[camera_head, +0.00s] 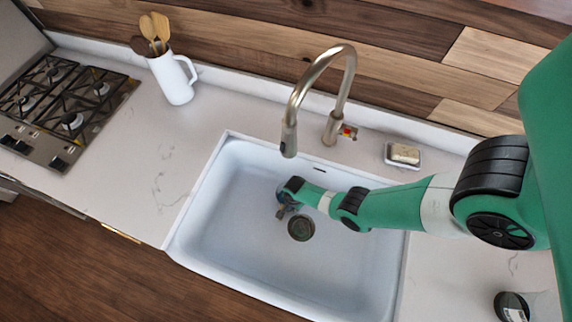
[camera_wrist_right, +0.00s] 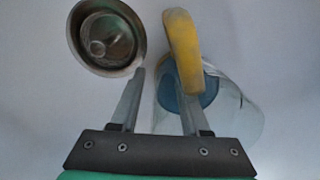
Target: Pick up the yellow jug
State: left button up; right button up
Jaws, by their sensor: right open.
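In the right wrist view, the jug shows as a yellow handle (camera_wrist_right: 182,45) beside a clear body (camera_wrist_right: 232,108) with blue at its near part. It lies or stands in the sink; its pose is hard to tell. My right gripper (camera_wrist_right: 155,72) is open, with the handle just ahead of its right fingertip. I cannot tell whether they touch. In the head view, my right gripper (camera_head: 283,212) is low inside the white sink (camera_head: 225,245), and I cannot make out the jug there. My left gripper is not in view.
The drain (camera_head: 301,228) is close to the gripper. A curved faucet (camera_head: 345,90) rises behind the sink. A soap dish (camera_head: 404,155), a white pitcher of utensils (camera_head: 173,80), a gas hob (camera_head: 65,105) and a dark-ended cup (camera_head: 512,306) are on the counter.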

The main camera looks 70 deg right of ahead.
jog(key=shift+r, duration=0.15)
grip_shut()
dwell(1.2)
